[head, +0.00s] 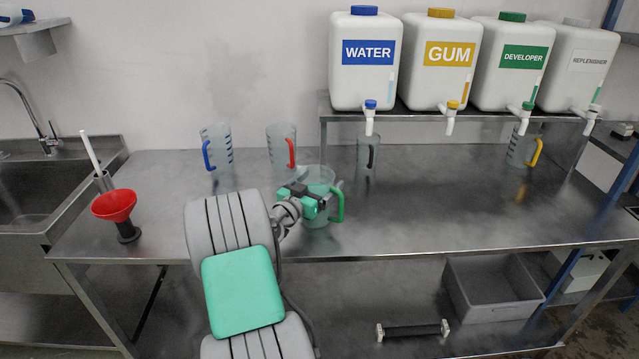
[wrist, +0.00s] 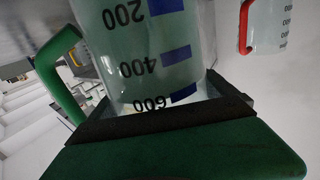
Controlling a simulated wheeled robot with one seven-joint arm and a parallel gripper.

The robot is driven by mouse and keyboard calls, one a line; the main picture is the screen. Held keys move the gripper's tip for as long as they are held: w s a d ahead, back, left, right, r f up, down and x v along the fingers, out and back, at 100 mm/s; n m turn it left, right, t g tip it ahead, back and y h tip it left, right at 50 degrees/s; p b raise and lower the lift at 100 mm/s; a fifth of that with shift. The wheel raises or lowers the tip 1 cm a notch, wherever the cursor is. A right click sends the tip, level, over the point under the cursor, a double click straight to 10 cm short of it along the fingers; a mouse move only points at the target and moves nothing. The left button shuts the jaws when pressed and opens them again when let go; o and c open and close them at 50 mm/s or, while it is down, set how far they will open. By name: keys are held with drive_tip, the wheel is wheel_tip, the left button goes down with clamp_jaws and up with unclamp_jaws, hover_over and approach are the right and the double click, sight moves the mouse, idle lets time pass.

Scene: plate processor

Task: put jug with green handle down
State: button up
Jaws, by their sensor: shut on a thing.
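The jug with the green handle (head: 318,181) is clear, with its green handle on the right side in the head view. It is at the front middle of the steel table (head: 430,210). My gripper (head: 312,197) is shut on this jug from the left. In the wrist view the jug (wrist: 150,50) fills the top middle, with blue marks and numbers and its green handle at the left. Black-edged green jaws (wrist: 165,120) lie against it. I cannot tell whether the jug's base touches the table.
Jugs with blue (head: 217,150), red (head: 281,148), black (head: 367,155) and yellow (head: 523,148) handles stand along the back. A red funnel (head: 114,205) is at the left, beside the sink (head: 30,190). Labelled canisters (head: 365,62) stand on a raised shelf. The table right of the held jug is clear.

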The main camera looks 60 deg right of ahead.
drive_tip(key=o, duration=1.7)
drive_tip(key=shift+f, duration=0.15)
drive_tip(key=shift+a, duration=0.25)
drive_tip(key=w+a+r+n+t+y+p, duration=0.25)
drive_tip(key=w+a+r, duration=0.2)
drive_tip(key=a, duration=0.55)
drive_tip(key=w+a+r+n+t+y+p, duration=0.25)
drive_tip(key=w+a+y+p, duration=0.2)
drive_tip(key=a, duration=0.55)
drive_tip(key=w+a+r+n+t+y+p, duration=0.1)
drive_tip(key=w+a+r+n+y+p, duration=0.25)
drive_tip(key=a, duration=0.75)
drive_tip(key=s+a+r+n+y+p, duration=0.1)
drive_tip(key=a+r+n+y+p, duration=0.1)
drive_tip(key=a, duration=0.6)
drive_tip(key=s+a+r+n+y+p, duration=0.1)
drive_tip(key=a+r+n+y+p, duration=0.1)
drive_tip(key=a, duration=0.7)
drive_tip(key=s+a+r+n+t+y+p, duration=0.1)
drive_tip(key=s+a+r+n+y+p, duration=0.1)
drive_tip(key=a+n, duration=0.4)
drive_tip(key=shift+a+r+y+p, duration=0.6)
drive_tip(key=shift+a+r, duration=0.75)
drive_tip(key=shift+a, duration=0.25)
